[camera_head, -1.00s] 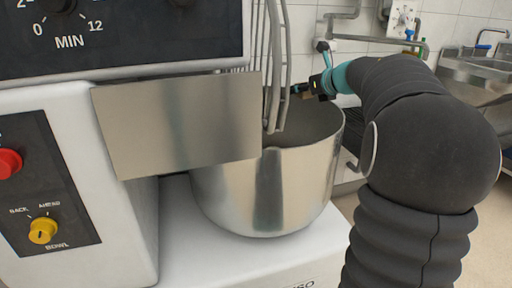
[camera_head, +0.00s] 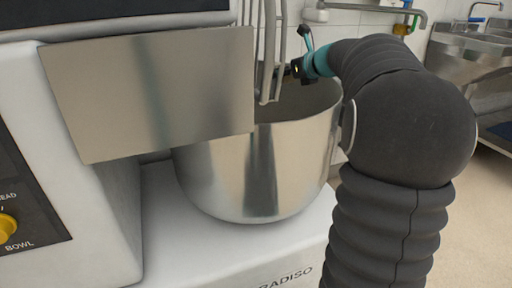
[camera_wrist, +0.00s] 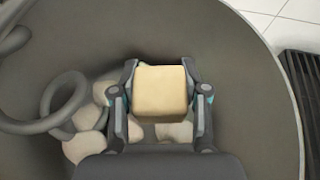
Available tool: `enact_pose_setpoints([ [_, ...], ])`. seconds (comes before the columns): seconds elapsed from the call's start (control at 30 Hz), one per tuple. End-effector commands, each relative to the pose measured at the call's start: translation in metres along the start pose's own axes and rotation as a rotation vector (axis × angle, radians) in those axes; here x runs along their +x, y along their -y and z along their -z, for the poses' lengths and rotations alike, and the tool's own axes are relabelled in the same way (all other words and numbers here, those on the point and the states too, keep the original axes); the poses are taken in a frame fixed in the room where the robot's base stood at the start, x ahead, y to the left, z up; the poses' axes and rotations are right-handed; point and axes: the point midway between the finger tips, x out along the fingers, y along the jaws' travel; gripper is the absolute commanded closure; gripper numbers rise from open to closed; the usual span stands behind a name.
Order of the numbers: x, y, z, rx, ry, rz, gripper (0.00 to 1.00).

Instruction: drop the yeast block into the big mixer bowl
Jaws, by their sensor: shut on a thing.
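The yeast block (camera_wrist: 161,91) is a pale yellow cube in the middle of the wrist view. My gripper (camera_wrist: 160,80) is shut on it, one finger on each side. In the wrist view the block is over the inside of the big mixer bowl (camera_wrist: 245,75). The steel bowl (camera_head: 262,170) stands on the mixer's white base in the head view. My gripper (camera_head: 283,72) reaches in over the bowl's far rim there, and the block is hidden behind the guard bars.
Several pale lumps (camera_wrist: 85,145) lie in the bowl. A grey spiral hook (camera_wrist: 60,105) stands at the bowl's left in the wrist view. Wire guard bars (camera_head: 270,50) and a steel plate (camera_head: 150,90) cover the bowl's left side. Sinks (camera_head: 470,60) stand at the back right.

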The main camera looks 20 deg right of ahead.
Motion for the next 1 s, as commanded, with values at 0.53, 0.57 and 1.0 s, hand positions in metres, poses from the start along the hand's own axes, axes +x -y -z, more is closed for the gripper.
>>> enact_pose_setpoints([
  [0.53, 0.001, 0.001, 0.004, 0.000, 0.000, 0.001, 0.26],
  [0.57, 0.001, 0.001, 0.004, 0.000, 0.000, 0.001, 0.26],
  [1.0, -0.025, 0.001, 0.004, 0.000, 0.002, 0.005, 0.26],
])
